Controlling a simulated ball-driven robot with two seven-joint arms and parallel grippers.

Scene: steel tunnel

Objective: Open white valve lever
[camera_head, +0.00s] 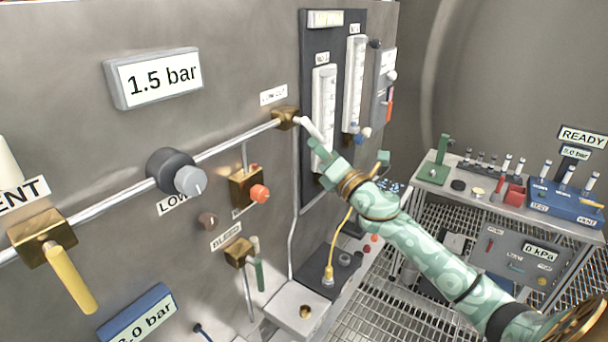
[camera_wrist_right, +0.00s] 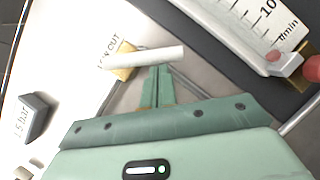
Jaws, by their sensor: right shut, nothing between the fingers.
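The white valve lever (camera_head: 311,130) sticks out from a brass valve block (camera_head: 285,118) on the wall pipe, slanting down to the right. In the right wrist view the lever (camera_wrist_right: 150,57) lies across the picture just beyond my fingertips, with the brass block (camera_wrist_right: 122,74) behind its left end. My right gripper (camera_head: 318,150) is at the lever's free end, and in the wrist view its fingers (camera_wrist_right: 158,68) are shut with nothing between them. The tips are at or very near the lever; I cannot tell if they touch. My left gripper is not in view.
A grey knob (camera_head: 190,181), an orange-red knob (camera_head: 260,194) and a yellow lever (camera_head: 70,278) are on the wall to the left. The flowmeter panel (camera_head: 340,60) stands close beside my gripper. A bench (camera_head: 470,195) with equipment is at the right.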

